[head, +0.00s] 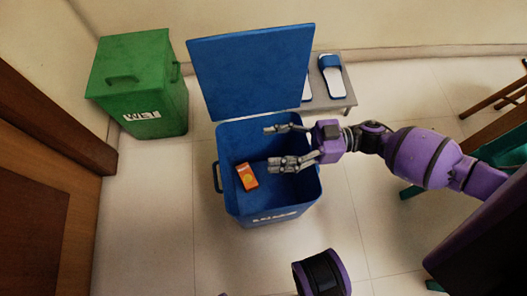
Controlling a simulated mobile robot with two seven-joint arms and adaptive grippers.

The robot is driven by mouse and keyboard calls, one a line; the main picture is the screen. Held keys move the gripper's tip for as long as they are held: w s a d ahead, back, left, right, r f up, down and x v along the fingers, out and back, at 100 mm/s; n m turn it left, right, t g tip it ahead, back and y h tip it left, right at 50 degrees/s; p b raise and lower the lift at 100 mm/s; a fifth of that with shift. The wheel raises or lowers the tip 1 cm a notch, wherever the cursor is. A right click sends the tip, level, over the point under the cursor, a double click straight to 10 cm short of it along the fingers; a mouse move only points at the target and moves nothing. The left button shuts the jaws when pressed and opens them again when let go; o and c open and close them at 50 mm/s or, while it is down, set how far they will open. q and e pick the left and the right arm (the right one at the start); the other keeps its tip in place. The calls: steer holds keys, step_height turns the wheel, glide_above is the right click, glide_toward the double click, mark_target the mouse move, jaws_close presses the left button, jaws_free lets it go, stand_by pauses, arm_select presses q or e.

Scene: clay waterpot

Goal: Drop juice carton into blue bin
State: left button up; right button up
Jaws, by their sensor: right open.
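The blue bin (231,202) stands on the floor in the middle of the head view with its lid (252,68) raised at the back. The orange juice carton (247,177) shows within the bin's opening, tilted, near the left side. My right gripper (268,148) reaches in from the right over the bin opening. Its fingers are spread apart and empty, to the right of the carton and apart from it in the picture. My left gripper is not visible; only a purple and black arm part of mine shows at the bottom edge.
A green lidded bin (140,90) stands at the back left. A low rack (338,92) with blue and white slippers (330,73) stands behind the blue bin, by the wall. A wooden door (45,170) is at the left. The tiled floor left of the blue bin is clear.

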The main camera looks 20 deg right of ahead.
steer(key=v, duration=1.1)
steer(key=shift+d, duration=0.25)
steer(key=shift+s+r, duration=0.1)
